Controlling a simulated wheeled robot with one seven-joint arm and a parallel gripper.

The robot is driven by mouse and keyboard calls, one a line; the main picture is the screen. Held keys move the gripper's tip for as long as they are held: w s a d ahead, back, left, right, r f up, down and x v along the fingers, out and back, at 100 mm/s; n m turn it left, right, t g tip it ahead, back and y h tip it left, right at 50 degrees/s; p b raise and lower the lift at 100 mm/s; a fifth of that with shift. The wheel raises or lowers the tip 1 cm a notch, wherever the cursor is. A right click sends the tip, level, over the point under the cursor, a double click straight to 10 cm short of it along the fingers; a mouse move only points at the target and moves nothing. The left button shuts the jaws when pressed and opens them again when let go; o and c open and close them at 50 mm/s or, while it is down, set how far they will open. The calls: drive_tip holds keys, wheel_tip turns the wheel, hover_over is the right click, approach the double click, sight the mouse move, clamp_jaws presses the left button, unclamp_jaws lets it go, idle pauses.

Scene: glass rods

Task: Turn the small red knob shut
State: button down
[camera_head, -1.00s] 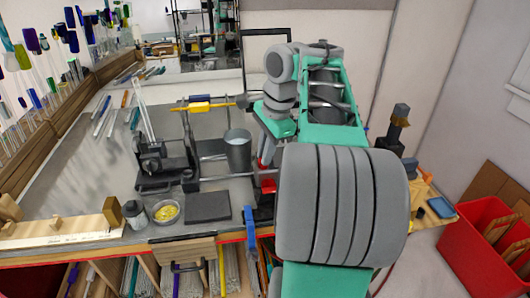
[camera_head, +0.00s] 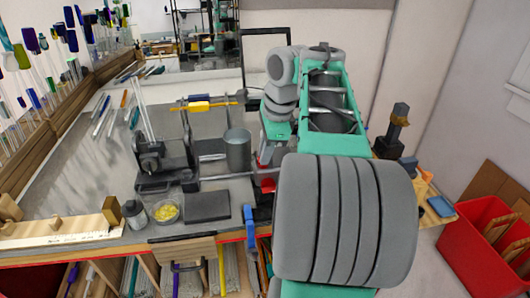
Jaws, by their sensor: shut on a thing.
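My gripper (camera_head: 266,157) is on the far side of my arm at the bench, pointing down beside the metal cup. It is shut on the small red knob (camera_head: 268,184), as far as the view shows; the fingers and most of the knob are small and partly hidden by my own arm. Red shows just below the green wrist part and again lower down, by the bench's front part. How far the knob is turned cannot be made out.
A grey metal cup (camera_head: 238,150) stands just left of my gripper. A black clamp stand (camera_head: 152,165), a dark pad (camera_head: 207,206) and a bowl of yellow bits (camera_head: 166,211) lie further left. A dark torch-like stand (camera_head: 396,130) is at right.

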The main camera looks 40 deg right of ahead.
drive_tip(key=c, duration=1.5)
unclamp_jaws()
drive_tip(key=shift+s+f, duration=0.1)
